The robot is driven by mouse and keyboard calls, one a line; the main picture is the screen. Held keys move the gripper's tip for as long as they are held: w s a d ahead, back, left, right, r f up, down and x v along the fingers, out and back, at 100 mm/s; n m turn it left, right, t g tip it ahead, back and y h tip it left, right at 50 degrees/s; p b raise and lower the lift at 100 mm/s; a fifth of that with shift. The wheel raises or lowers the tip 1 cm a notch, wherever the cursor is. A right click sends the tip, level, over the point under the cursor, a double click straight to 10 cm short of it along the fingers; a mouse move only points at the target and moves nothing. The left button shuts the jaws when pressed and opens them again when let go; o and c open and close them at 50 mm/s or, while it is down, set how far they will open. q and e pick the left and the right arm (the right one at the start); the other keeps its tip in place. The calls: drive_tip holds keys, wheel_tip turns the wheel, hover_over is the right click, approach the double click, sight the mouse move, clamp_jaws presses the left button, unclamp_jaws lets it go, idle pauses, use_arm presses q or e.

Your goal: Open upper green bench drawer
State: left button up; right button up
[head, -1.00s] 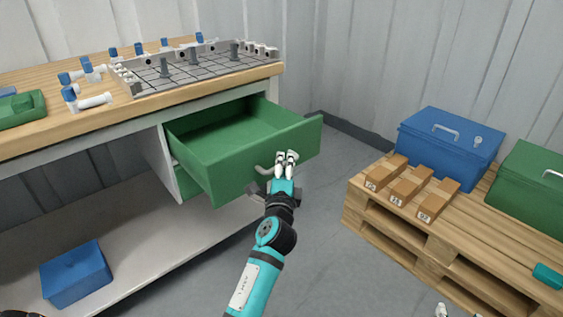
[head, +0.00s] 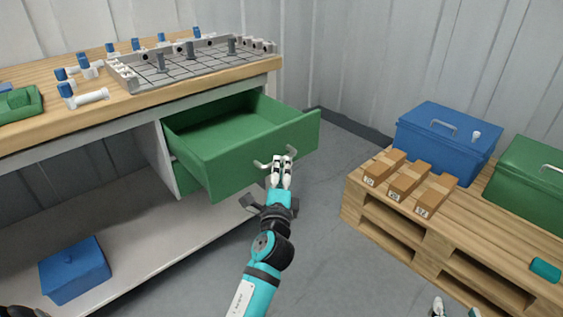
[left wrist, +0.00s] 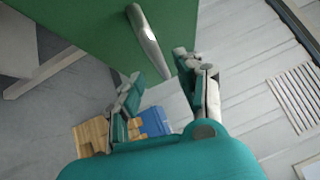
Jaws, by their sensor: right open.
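The upper green bench drawer (head: 245,160) is pulled out from under the workbench, and its empty inside shows. Its grey bar handle (head: 262,165) is on the front panel. In the left wrist view the drawer front (left wrist: 90,30) fills the upper left, with the handle (left wrist: 146,38) beyond my fingertips. My left gripper (head: 281,164) is just in front of the handle and partly covers it. In the left wrist view its fingers (left wrist: 158,78) are apart, with nothing between them. My right gripper (head: 439,307) shows only its fingertips at the bottom edge, away from the drawer.
The workbench top (head: 150,105) holds a grey gridded fixture (head: 190,62) and several blue-capped white parts. A blue box (head: 75,270) sits on the lower shelf. A pallet (head: 400,225) at right carries cartons, a blue case (head: 445,142) and a green case (head: 530,185). Floor between is clear.

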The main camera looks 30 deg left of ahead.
use_arm(q)
drive_tip(key=shift+v, duration=1.7)
